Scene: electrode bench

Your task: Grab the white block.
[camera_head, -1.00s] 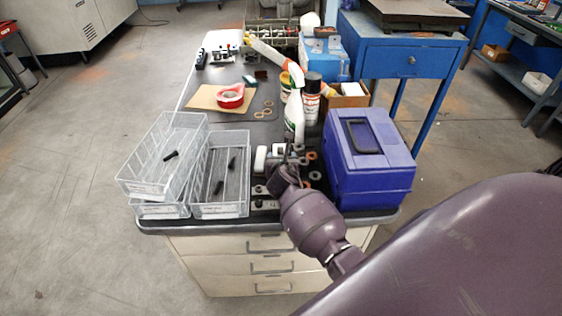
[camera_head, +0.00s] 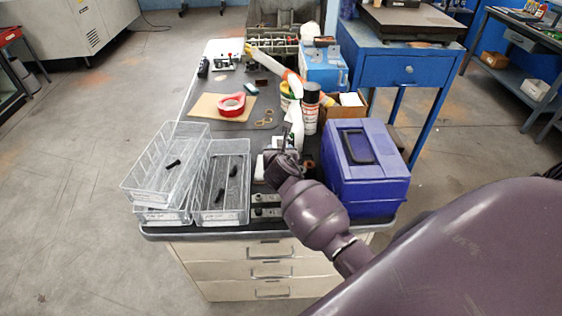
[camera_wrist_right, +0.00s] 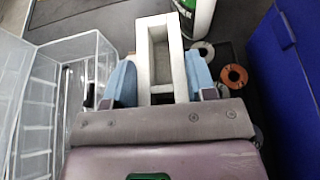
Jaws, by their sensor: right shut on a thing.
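The white block (camera_wrist_right: 178,62) is a pale rectangular piece with a long recess in its top. In the right wrist view it sits between the two blue-tipped fingers of my right gripper (camera_wrist_right: 160,85), which is shut on it. In the head view my right gripper (camera_head: 281,152) is over the bench between the clear bins and the blue-purple case, and its wrist hides most of the block. My left gripper is not in view.
Clear bins (camera_head: 222,217) stand left of my right gripper, and a blue-purple case (camera_head: 375,190) stands close on its right. A spray bottle (camera_head: 297,125) and a dark can (camera_head: 310,108) are just behind. Orange and grey rings (camera_wrist_right: 233,76) lie nearby.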

